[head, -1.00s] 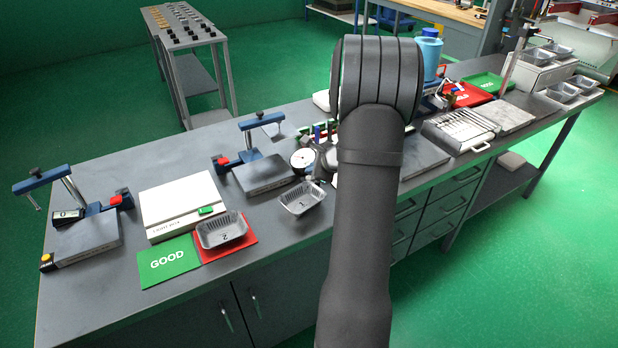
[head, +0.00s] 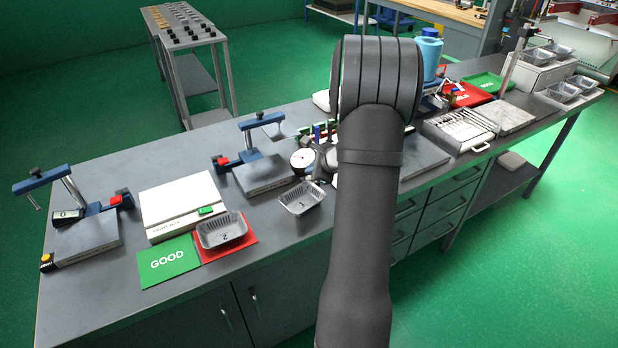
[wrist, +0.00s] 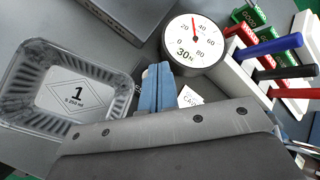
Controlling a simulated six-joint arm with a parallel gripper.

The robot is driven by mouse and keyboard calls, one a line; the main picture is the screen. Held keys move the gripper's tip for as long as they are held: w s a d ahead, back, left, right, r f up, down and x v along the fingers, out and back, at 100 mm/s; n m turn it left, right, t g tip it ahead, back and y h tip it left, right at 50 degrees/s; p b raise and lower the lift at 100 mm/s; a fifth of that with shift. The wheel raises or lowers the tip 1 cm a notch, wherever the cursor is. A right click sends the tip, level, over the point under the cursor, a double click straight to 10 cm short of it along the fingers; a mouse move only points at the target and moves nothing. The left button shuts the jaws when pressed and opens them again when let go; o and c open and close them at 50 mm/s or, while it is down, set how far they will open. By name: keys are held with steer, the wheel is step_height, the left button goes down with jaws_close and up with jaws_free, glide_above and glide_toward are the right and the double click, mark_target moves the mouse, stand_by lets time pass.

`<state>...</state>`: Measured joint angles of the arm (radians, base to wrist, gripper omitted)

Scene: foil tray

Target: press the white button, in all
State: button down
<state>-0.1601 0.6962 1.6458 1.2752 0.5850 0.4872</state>
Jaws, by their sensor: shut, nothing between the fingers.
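My gripper (wrist: 157,88) shows in the wrist view as two blue fingers side by side, shut and empty. They point toward a round dial gauge (wrist: 195,45) marked 30N, whose needle stands a little left of straight up. A white piece with partly hidden lettering (wrist: 190,97) is just right of the fingertips; I cannot tell whether it is a button or a label. The gauge also shows in the head view (head: 303,160). There my arm hides most of the gripper. I cannot make out a clear white button in either view.
Foil tray 1 (wrist: 75,97) lies left of my fingers. A white holder with blue, black and red pens (wrist: 285,70) stands right. In the head view, foil tray 2 (head: 222,232) sits on a red mat, beside a green GOOD mat (head: 168,263) and a white light box (head: 180,200).

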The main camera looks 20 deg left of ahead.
steer(key=shift+f, duration=0.35)
steer(key=shift+f, duration=0.4)
stand_by(0.5)
steer(key=shift+r, duration=0.85)
steer(key=shift+r, duration=2.5)
steer(key=shift+f, duration=0.1)
steer(key=shift+r, duration=2)
